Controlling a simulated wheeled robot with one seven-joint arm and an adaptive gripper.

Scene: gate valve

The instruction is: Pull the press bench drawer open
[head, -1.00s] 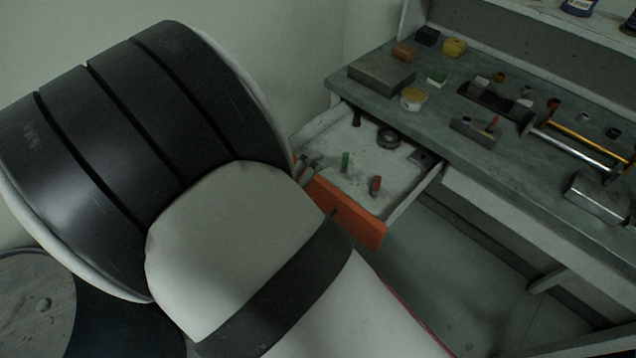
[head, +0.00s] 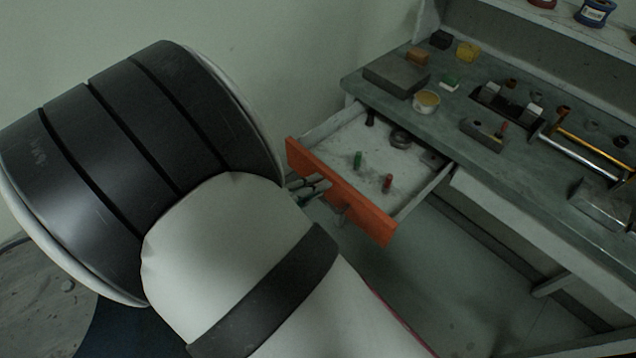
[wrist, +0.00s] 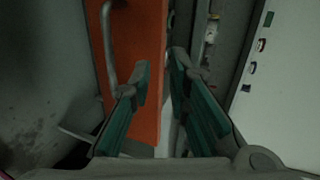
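The press bench drawer (head: 408,165) stands well out from the bench, with its inside visible. Its orange front (head: 372,211) also fills the middle left of the wrist view (wrist: 141,40). The grey bar handle (wrist: 108,45) is on that front, left of my fingers in the wrist view; in the head view it is partly hidden by my arm. My gripper (head: 309,187) is just outside the orange front, near its left half. In the wrist view its two green-sided fingers (wrist: 158,75) are apart with a gap between them, and the handle is not between them.
The drawer holds a green piece (head: 358,159), a red piece (head: 388,182) and a dark ring (head: 400,139). The bench top (head: 450,115) carries blocks, a tub (head: 426,101) and metal tools. The floor right of the drawer is clear.

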